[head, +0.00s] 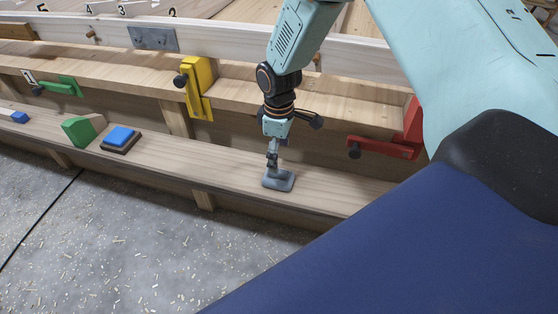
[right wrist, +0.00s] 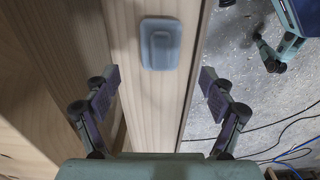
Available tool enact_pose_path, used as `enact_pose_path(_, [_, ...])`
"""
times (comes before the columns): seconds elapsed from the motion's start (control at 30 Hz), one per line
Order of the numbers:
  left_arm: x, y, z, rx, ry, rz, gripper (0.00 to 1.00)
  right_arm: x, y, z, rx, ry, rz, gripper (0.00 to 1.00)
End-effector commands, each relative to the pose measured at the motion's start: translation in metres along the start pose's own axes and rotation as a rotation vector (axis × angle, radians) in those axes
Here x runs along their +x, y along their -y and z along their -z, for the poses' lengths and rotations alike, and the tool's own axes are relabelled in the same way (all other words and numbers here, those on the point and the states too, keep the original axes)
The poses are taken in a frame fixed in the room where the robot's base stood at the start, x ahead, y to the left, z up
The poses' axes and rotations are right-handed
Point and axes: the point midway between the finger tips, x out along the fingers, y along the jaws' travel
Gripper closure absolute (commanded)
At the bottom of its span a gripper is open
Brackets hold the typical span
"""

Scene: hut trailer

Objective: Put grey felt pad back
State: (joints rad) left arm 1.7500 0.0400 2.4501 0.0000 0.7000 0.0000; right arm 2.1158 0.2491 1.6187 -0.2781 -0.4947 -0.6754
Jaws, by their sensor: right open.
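The grey felt pad (head: 278,180) lies flat on the low wooden ledge. In the right wrist view the pad (right wrist: 160,62) is a rounded blue-grey block with a smaller raised part on top, ahead of the fingers. My right gripper (head: 272,155) points down just over the pad. In its wrist view the gripper (right wrist: 158,88) is open, with its fingers wide apart and nothing between them. Part of what looks like my left gripper (right wrist: 268,52) shows at the upper right over the floor; its jaws are not clear.
A blue-topped block (head: 120,138) and a green wedge (head: 79,131) stand further left on the ledge (head: 235,173). Yellow (head: 203,88), red (head: 385,147) and green (head: 68,86) clamps sit along the upper ledge. The floor (head: 120,235) in front carries wood shavings. Cables (right wrist: 285,145) lie on the floor.

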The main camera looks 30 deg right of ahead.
Motion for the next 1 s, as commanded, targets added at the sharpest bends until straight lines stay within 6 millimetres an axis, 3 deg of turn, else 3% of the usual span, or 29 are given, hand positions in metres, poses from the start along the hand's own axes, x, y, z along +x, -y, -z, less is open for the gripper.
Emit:
enact_pose_path(0.1, [-0.010,0.000,0.000,0.000,0.000,0.000,0.60,-0.022,0.000,0.000,0.000,0.000,0.000,0.17])
enact_pose_path(0.23, [-0.013,0.000,0.000,0.000,0.000,0.000,0.60,-0.034,0.000,0.000,0.000,0.000,0.000,0.17])
enact_pose_path(0.63, [-0.014,0.000,0.000,0.000,0.000,0.000,0.60,-0.037,0.000,0.000,0.000,0.001,0.001,0.17])
enact_pose_path(0.83, [-0.009,0.000,0.000,0.000,0.000,0.000,0.60,-0.025,0.001,-0.001,0.000,0.002,0.001,0.17])
enact_pose_path(1.0, [0.003,0.000,0.000,0.000,0.000,0.000,0.60,0.004,0.001,-0.001,0.000,0.004,0.003,0.17])
